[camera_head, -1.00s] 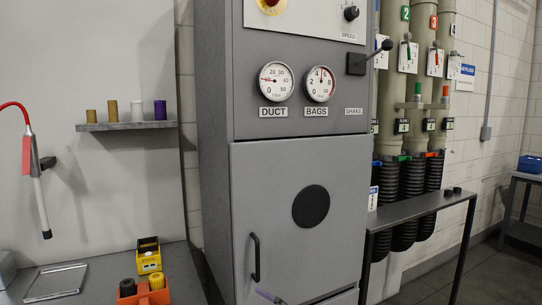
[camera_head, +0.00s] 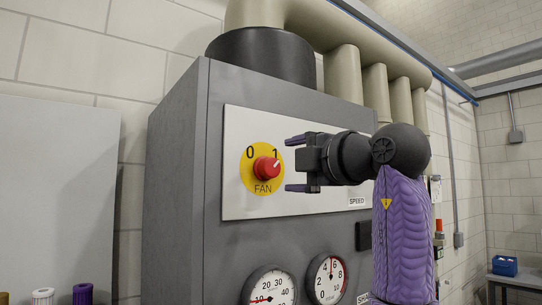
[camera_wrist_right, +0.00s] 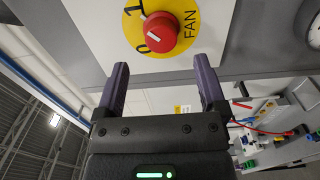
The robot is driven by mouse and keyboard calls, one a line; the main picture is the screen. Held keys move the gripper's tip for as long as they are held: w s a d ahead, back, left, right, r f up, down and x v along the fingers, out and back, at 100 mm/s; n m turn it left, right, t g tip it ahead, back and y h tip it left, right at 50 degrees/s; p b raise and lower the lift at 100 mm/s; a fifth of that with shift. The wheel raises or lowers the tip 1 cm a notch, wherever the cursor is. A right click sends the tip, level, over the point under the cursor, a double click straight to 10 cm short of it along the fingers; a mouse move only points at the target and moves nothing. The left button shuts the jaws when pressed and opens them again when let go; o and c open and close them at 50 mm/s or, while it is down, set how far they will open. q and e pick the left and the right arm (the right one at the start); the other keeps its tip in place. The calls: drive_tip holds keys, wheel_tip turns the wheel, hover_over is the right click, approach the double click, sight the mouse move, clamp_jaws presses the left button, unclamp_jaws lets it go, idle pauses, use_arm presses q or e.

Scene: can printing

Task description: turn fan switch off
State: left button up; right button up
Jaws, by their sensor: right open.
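The fan switch is a red knob (camera_head: 266,169) on a yellow disc (camera_head: 262,186) marked 0, 1 and FAN. In the head view its white mark points up and right, towards the 1. In the right wrist view the red knob (camera_wrist_right: 161,35) lies just beyond the fingertips, between their lines. My right gripper (camera_head: 293,164) is open and empty, at the right of the knob, with one finger above the other. Its fingers (camera_wrist_right: 162,64) show apart in the wrist view, and I see no contact with the knob. My left gripper is out of view.
The switch sits on a white panel (camera_head: 238,130) of the grey cabinet (camera_head: 180,195). Two round gauges (camera_head: 327,279) (camera_head: 269,290) are below it. Beige pipes (camera_head: 375,92) stand behind. The space left of the cabinet is free of my arms.

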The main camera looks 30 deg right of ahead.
sight(273, 168)
drive_tip(key=w, duration=0.2)
drive_tip(key=w+p, duration=0.1)
drive_tip(key=w, duration=0.1)
drive_tip(key=w+p, duration=0.1)
drive_tip(key=w, duration=0.1)
drive_tip(key=shift+a, duration=0.25)
drive_tip(key=shift+s, duration=0.1)
drive_tip(key=shift+f, duration=0.1)
drive_tip(key=shift+c, duration=0.3)
clamp_jaws()
